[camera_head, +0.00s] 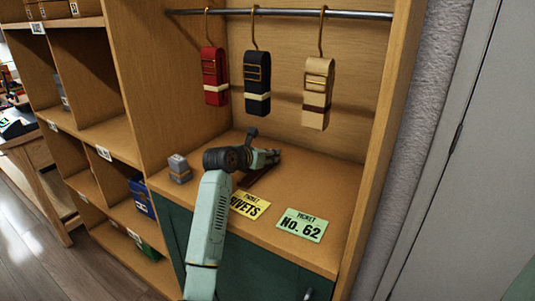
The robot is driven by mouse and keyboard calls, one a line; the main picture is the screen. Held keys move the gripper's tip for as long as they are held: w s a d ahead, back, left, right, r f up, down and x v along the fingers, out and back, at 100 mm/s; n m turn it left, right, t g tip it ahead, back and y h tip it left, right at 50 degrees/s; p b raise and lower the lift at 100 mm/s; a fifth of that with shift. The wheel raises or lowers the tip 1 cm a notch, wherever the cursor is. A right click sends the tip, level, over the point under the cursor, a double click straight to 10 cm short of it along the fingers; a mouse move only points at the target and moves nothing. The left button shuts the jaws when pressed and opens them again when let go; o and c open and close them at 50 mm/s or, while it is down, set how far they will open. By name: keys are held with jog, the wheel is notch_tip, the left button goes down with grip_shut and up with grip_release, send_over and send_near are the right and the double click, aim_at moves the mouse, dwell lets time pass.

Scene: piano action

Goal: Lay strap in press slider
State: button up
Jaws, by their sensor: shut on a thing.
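My gripper (271,157) is low over the wooden counter, in front of the back wall, at the end of my pale green arm. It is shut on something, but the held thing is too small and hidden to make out. A dark reddish-brown piece (255,181) shows just below the gripper; I cannot tell whether it is held or lies on the counter. Three folded straps hang from hooks above: a red strap (214,78), a black strap (256,84) and a tan strap (318,92). I cannot clearly identify the press slider.
A small grey block (179,167) stands at the counter's left. A yellow ticket (250,206) and a green ticket (302,225) lie near the front edge. A metal rail (290,14) carries the hooks. The counter (345,190) is clear at right, beside the cabinet's side wall.

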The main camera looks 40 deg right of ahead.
jog(key=o, duration=1.2)
